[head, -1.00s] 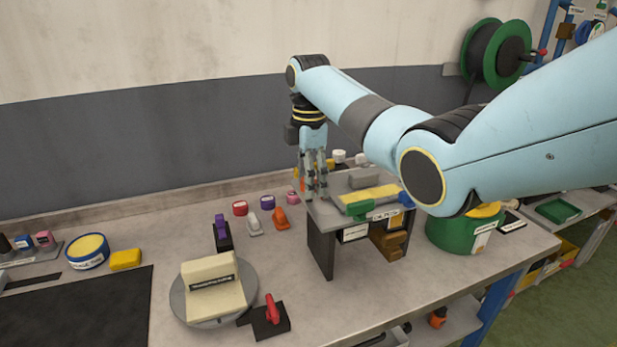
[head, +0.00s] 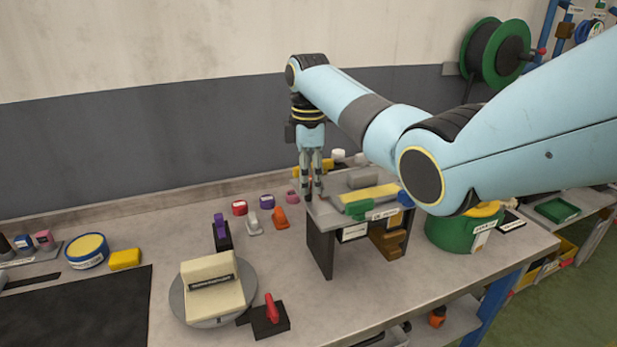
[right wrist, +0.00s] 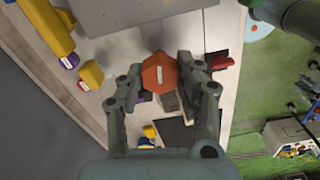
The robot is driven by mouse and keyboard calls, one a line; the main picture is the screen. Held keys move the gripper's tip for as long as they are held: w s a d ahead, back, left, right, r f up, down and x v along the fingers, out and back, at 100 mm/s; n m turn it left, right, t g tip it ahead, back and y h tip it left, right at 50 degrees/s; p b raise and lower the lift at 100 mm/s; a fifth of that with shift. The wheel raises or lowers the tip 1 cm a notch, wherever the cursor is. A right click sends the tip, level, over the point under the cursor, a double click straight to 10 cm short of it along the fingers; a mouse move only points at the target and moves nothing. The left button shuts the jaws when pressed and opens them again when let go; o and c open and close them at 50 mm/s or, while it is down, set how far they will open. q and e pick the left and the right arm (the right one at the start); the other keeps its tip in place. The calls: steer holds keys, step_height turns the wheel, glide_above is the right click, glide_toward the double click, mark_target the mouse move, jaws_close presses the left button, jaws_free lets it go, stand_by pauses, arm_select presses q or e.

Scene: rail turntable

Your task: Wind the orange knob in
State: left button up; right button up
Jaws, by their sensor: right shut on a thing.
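In the head view the right gripper (head: 313,194) points down at the left end of the small grey bench (head: 320,216). There the fingers mostly hide the knob. My left gripper is not in view.
A green block (head: 358,210) and a yellow strip lie on the bench beside the gripper. A turntable (head: 178,306) with a cream block and a red lever (head: 271,309) stand at front left. Several small coloured pieces lie behind. The table between is clear.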

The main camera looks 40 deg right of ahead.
steer(key=m, duration=0.3)
steer(key=shift+m, duration=0.3)
steer(key=m, duration=0.3)
steer(key=shift+m, duration=0.3)
steer(key=m, duration=1.3)
steer(key=shift+m, duration=0.3)
steer(key=m, duration=0.6)
steer(key=shift+m, duration=0.4)
steer(key=o, duration=1.1)
steer(key=shift+o, duration=0.2)
